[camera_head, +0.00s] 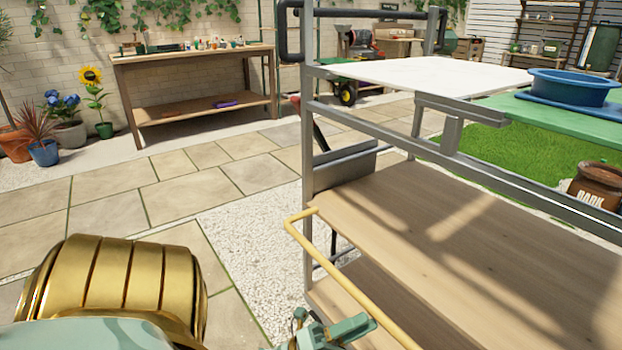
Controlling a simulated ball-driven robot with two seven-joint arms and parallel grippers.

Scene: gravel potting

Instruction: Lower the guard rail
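The guard rail (348,280) is a thin yellow bar on the near side of the grey-framed cart (309,150). A short bent end joins it to the cart's left post, near the level of the wooden shelf (480,235). The bar runs down and right along the shelf's near side and leaves the picture at the bottom. My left gripper (345,330), teal and partly cut off by the bottom edge, is just left of the bar. I cannot tell whether it touches the bar or whether its fingers are open. My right gripper is out of view.
A lower wooden shelf (335,312) lies under the rail. The cart carries a white top panel (430,74), and a blue basin (570,88) stands at right. A brown pot (597,187) is beyond the cart. Paving left of the cart is free.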

